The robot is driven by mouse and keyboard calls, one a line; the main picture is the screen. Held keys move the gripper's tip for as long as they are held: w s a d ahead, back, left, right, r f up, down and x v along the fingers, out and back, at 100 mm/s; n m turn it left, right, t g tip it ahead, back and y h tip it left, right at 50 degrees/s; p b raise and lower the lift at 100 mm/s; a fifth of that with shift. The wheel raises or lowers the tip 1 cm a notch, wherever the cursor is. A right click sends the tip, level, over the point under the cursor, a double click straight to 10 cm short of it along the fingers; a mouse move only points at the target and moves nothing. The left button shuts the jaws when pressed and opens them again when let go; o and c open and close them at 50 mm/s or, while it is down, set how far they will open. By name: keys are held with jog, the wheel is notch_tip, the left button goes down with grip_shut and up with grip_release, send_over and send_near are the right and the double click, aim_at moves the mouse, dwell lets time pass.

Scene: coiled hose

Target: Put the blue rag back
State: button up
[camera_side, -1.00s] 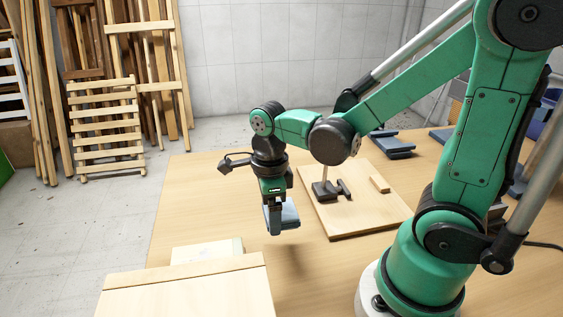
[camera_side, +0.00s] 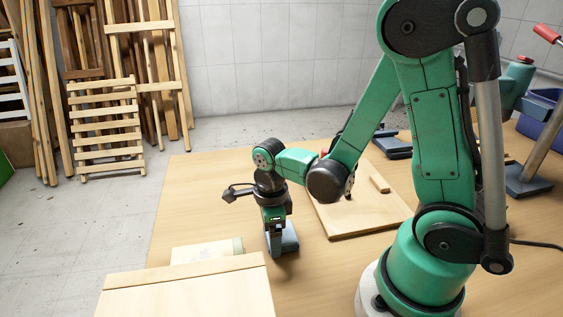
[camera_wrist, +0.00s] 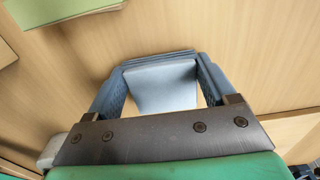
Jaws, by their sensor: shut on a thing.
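My gripper (camera_side: 275,250) points down near the tabletop, at the middle of the side view. It is shut on the blue rag (camera_side: 290,238), a small folded pale blue cloth.
A pale block with a green end (camera_side: 207,251) lies left of my gripper, behind a wooden box (camera_side: 185,290). A wooden board (camera_side: 375,216) lies to the right, with dark blue pieces (camera_side: 393,149) beyond.

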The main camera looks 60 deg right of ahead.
jog(key=shift+f, duration=0.15)
jog(key=o, duration=1)
jog(key=r+n+t, duration=0.2)
jog(key=r+n, duration=0.2)
jog(key=n, duration=0.5)
jog(key=w+r+n+t, duration=0.1)
jog(key=r+n+t, duration=0.1)
jog(key=r+n, duration=0.3)
jog(key=r+n+t, duration=0.3)
jog(key=r+n, duration=0.1)
jog(key=n, duration=0.9)
jog(key=shift+w+a+r, duration=0.15)
jog(key=shift+a+r, duration=0.1)
jog(key=shift+a, duration=0.15)
